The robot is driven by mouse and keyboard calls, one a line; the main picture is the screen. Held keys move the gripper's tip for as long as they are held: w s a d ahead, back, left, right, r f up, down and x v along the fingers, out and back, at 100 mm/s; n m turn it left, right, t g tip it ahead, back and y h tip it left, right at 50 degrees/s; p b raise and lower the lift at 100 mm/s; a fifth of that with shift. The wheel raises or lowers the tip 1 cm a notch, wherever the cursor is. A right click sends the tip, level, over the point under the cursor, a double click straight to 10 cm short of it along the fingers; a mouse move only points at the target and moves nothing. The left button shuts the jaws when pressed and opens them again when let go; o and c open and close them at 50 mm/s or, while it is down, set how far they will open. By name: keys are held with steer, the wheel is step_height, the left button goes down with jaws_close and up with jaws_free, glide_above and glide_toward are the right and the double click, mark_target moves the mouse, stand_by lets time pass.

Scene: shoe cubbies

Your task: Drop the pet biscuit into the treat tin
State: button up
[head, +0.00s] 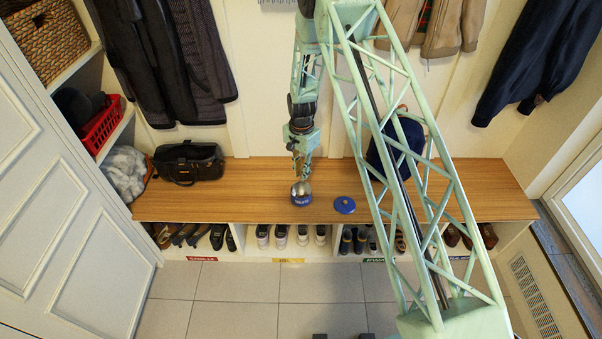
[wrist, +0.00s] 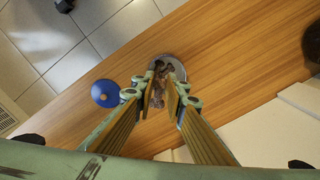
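The treat tin (head: 301,199) is a round blue tin with a silver rim, upright on the wooden bench. Its open mouth shows in the wrist view (wrist: 181,68) just beyond my fingertips. My gripper (head: 299,172) points down directly above the tin; in the wrist view its fingers (wrist: 163,98) are partly closed with a narrow gap. A mottled brown thing, seemingly the pet biscuit (wrist: 155,106), lies between the fingers and overlaps the tin's mouth in view. Its far end is hard to separate from the tin's dark inside.
A round blue lid (head: 344,205) lies flat right of the tin in the head view, and in the wrist view (wrist: 105,93). The wooden bench (head: 240,190) is otherwise clear nearby. A black bag (head: 188,162) stands at its left, a dark blue backpack (head: 397,145) at right.

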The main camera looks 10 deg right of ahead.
steer(key=shift+w+f, duration=0.2)
steer(key=shift+f, duration=0.1)
steer(key=shift+f, duration=0.1)
steer(key=shift+f+b, duration=0.9)
steer(key=shift+f, duration=2)
steer(key=o, duration=0.7)
steer(key=shift+o, duration=0.2)
steer(key=shift+r, duration=0.2)
steer(key=shift+r, duration=5.75)
